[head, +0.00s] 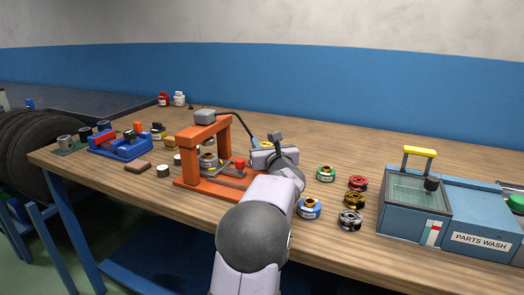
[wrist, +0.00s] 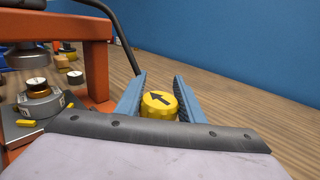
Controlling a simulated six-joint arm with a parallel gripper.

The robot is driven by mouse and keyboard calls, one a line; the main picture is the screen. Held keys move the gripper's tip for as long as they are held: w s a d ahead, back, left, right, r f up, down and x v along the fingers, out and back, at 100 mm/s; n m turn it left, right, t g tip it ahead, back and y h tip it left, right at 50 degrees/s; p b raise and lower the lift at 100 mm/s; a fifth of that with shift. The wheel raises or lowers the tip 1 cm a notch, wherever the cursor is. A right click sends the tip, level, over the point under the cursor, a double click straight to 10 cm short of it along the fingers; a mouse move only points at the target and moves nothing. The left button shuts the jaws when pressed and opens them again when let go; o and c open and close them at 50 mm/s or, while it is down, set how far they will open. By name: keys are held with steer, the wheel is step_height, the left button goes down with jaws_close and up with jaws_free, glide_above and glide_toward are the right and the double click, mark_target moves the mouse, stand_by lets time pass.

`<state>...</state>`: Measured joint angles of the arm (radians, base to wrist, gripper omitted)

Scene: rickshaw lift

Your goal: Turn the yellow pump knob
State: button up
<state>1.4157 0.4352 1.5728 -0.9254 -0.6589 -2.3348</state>
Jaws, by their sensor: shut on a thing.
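The yellow pump knob (wrist: 158,104) sits between my gripper's two blue fingers in the wrist view. It is round, with a black arrow on top that points up and to the left. My gripper (wrist: 160,95) is shut on the knob, with a finger on each side. In the head view my gripper (head: 264,146) is just right of the orange press (head: 211,130), and only a sliver of yellow shows there. The knob's base is hidden behind my gripper's body.
The orange press frame (wrist: 95,70) stands close on the left, with a black hose (wrist: 120,45) curving behind the fingers. Several small reels (head: 351,220) and a blue parts washer (head: 415,228) stand to the right. Bare wooden tabletop (head: 320,135) lies behind.

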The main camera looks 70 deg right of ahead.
steer(key=shift+s+d+f+m+g+h+b, duration=0.15)
steer(key=shift+m+g+h+b, duration=0.6)
steer(key=shift+b, duration=1.45)
steer(key=shift+s+r+g+b, duration=0.1)
steer(key=shift+r+g+b, duration=0.2)
steer(key=shift+g+b, duration=0.1)
steer(key=o, duration=1.1)
steer(key=shift+c, duration=0.2)
steer(key=shift+s+f, duration=0.1)
steer(key=shift+s+a, duration=0.15)
steer(key=shift+a, duration=0.15)
steer(key=shift+b+v, duration=0.55)
steer(key=shift+v, duration=2.75)
